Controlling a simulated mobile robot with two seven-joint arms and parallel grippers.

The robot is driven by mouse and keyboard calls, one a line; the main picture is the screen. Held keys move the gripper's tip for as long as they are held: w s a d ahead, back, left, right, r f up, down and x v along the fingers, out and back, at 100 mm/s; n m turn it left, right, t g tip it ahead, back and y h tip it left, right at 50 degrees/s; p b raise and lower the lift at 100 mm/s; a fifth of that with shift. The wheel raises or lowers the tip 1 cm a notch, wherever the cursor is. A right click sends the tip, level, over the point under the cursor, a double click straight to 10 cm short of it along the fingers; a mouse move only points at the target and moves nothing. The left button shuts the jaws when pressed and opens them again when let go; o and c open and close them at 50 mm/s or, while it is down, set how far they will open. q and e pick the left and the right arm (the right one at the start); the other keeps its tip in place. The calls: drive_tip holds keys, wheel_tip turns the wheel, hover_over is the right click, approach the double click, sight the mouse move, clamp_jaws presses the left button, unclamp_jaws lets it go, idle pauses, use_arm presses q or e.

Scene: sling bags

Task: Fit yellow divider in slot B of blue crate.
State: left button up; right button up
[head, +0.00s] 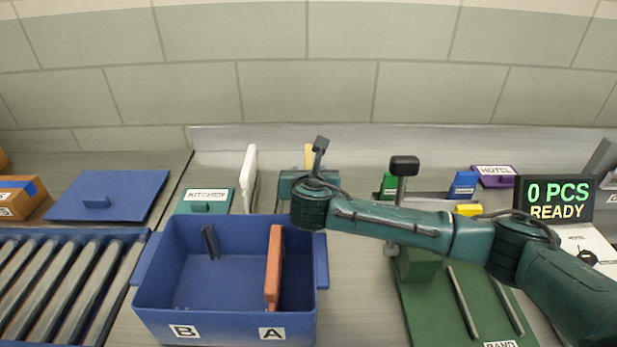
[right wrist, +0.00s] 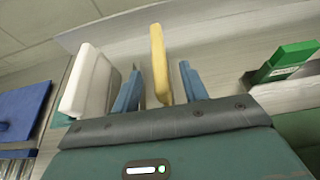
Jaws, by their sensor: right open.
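The yellow divider (right wrist: 160,64) stands upright behind the crate. In the head view only its top (head: 309,155) shows past my right wrist. My right gripper (right wrist: 161,76) is open, with one blue finger on each side of the divider; I cannot tell whether they touch it. In the head view its fingers are hidden behind the wrist. The blue crate (head: 226,325) has a B label (head: 184,331) at its front left and an A label (head: 272,333) at its front right. An orange divider (head: 273,267) stands above A. The B side holds no divider. My left gripper is out of view.
A white divider (head: 250,178), also in the right wrist view (right wrist: 83,80), stands left of the yellow one. A green KITCHEN box (head: 206,199) sits behind the crate. A roller conveyor (head: 60,285) is at left. A green board (head: 440,310) with a post is at right.

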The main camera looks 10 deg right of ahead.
sight(308, 165)
drive_tip(key=shift+x, duration=2.3)
drive_tip(key=shift+c, duration=0.4)
clamp_jaws()
